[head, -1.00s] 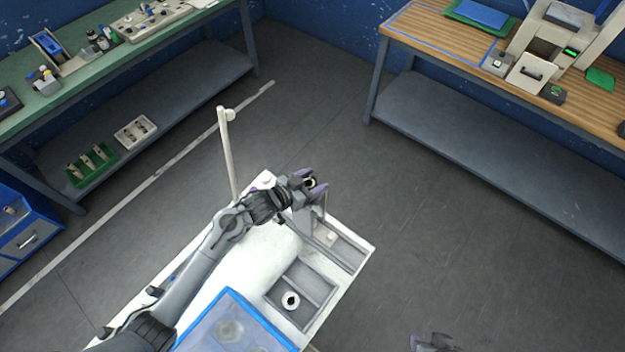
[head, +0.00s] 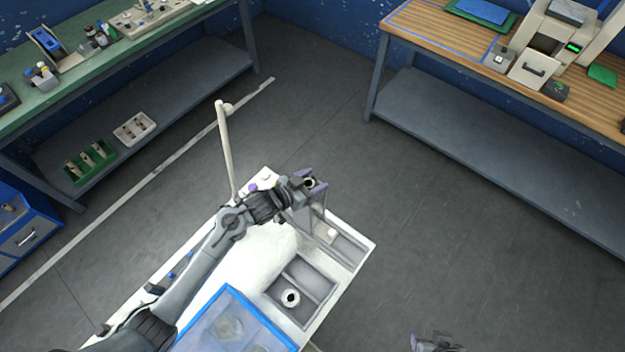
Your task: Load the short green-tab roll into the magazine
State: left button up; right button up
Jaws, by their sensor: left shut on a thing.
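My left gripper (head: 314,187) is over the far end of the white machine, its purple-tipped fingers shut on a small roll (head: 310,183). The roll's pale ring end with a dark hole shows; the fingers hide the rest, and I cannot see a tab colour. Below the gripper is a grey channel (head: 352,252) along the machine's right edge, with a small white block (head: 332,234) in it. I cannot tell whether this is the magazine. Another white roll (head: 291,298) stands in a grey two-part tray (head: 318,268). My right gripper (head: 435,343) is at the bottom edge, partly cut off.
A thin pale post (head: 227,150) rises at the machine's far left. A blue-framed clear cover (head: 235,325) is at the near end. A green bench (head: 75,95) stands left, a wooden bench (head: 440,48) right. Open floor lies between.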

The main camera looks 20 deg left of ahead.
pick_arm(q)
jog(key=shift+f, duration=0.1)
jog(key=o, duration=1.2)
jog(key=shift+a, duration=0.1)
jog(key=shift+s+a, duration=0.1)
jog(key=shift+s, duration=0.15)
jog(key=v, duration=1)
jog(key=shift+r, duration=0.25)
